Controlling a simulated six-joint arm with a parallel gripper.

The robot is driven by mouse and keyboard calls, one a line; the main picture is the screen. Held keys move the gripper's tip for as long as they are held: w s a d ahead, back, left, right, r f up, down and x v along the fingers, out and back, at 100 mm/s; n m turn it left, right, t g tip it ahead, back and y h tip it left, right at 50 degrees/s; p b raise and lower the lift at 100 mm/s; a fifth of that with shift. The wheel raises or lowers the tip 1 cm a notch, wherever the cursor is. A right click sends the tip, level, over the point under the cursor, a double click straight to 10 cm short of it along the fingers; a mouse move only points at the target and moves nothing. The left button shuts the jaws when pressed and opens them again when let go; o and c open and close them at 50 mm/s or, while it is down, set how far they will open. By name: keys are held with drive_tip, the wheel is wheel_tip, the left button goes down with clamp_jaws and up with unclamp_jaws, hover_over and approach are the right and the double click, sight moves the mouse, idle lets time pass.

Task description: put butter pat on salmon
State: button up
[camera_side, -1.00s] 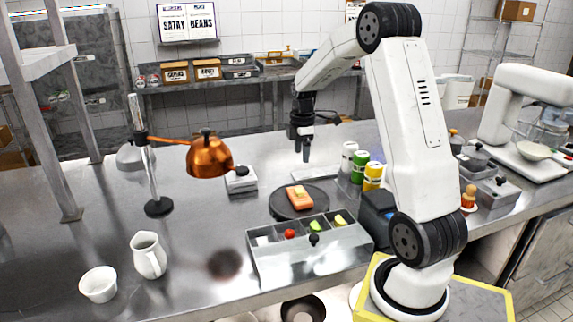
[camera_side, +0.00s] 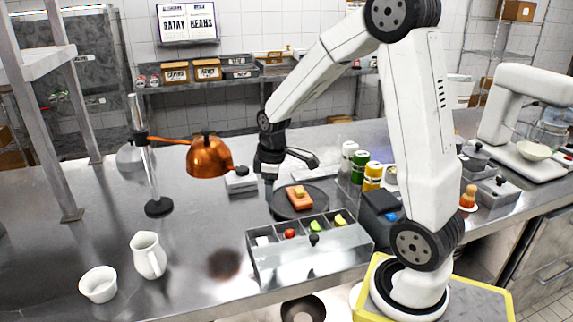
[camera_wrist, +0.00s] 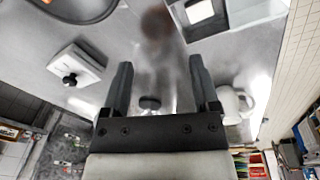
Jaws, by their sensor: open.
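The salmon (camera_side: 297,203) is an orange block lying on a dark round plate (camera_side: 318,210) behind the bin tray. The butter pat (camera_side: 299,191), small and yellow, rests on top of the salmon. My gripper (camera_side: 270,188) is beside the plate's left edge, apart from the salmon. In the wrist view, my gripper (camera_wrist: 160,62) has its two dark fingers spread with nothing between them. Part of the dark plate (camera_wrist: 85,18) shows at the top left there; the butter pat is not seen in that view.
A steel bin tray (camera_side: 312,262) with several compartments stands in front. A copper heat lamp (camera_side: 206,158) hangs left of my gripper, and a white box with a black knob (camera_side: 241,182) stands close by. Bottles (camera_side: 359,168) stand right of the plate. The front-left counter holds a pitcher (camera_side: 148,256) and bowl (camera_side: 98,285).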

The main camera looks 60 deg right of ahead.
drive_tip(key=s+a+f+m, duration=0.1)
drive_tip(key=s+a, duration=0.1)
drive_tip(key=a, duration=0.2)
drive_tip(key=s+a+f+m+t, duration=0.1)
drive_tip(key=s+a+m, duration=0.1)
drive_tip(key=a, duration=0.3)
drive_tip(key=s+a+m, duration=0.1)
drive_tip(key=s+a, duration=0.1)
drive_tip(key=a, duration=0.2)
drive_tip(key=shift+s+a+f+m, duration=0.3)
drive_tip(key=shift+s+f, duration=0.1)
drive_tip(key=shift+s+a+f, duration=0.1)
drive_tip(key=shift+s+a, duration=0.15)
